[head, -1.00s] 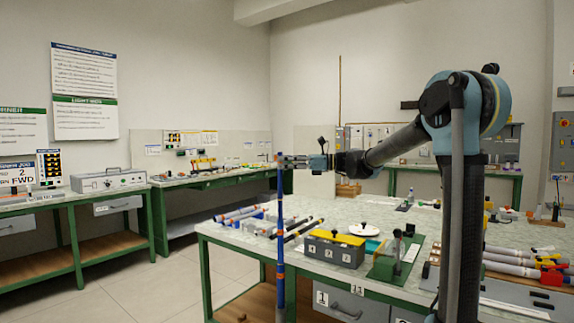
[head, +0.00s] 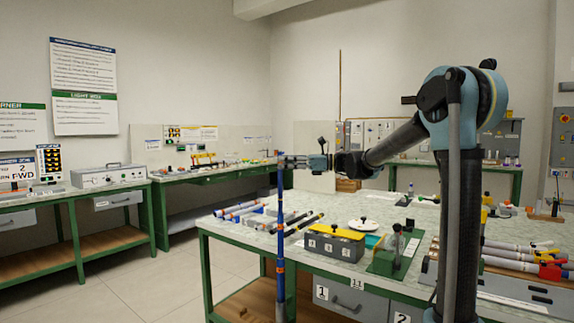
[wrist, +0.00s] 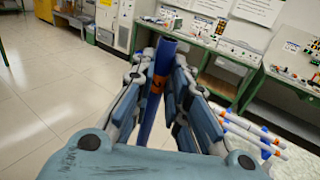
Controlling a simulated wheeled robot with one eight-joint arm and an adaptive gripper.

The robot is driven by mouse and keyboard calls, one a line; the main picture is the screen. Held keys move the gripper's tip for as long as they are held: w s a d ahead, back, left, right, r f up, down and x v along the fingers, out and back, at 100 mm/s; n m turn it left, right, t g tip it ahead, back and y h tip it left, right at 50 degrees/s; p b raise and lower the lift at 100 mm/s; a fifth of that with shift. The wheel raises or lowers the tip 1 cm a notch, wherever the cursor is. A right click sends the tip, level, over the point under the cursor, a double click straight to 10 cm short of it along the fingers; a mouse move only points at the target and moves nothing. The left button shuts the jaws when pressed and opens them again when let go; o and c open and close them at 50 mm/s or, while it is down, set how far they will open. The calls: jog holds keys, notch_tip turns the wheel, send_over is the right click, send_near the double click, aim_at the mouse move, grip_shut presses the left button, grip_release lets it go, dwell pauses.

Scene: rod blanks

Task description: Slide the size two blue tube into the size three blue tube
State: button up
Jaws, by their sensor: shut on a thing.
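In the wrist view the blue tube (wrist: 153,112), with an orange-and-dark mark, stands between the fingers. I cannot read size marks, or tell exactly where one tube ends or how deep one sits in the other.
Open floor (head: 165,288) lies to the left.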

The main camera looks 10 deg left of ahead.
jog(key=shift+f, duration=2.9)
jog(key=o, duration=0.9)
jog(key=shift+d, duration=0.1)
jog(key=w+d, duration=0.1)
jog(key=d, duration=1)
jog(key=shift+w+d, duration=0.35)
jog(key=shift+d, duration=0.05)
jog(key=shift+s, duration=0.1)
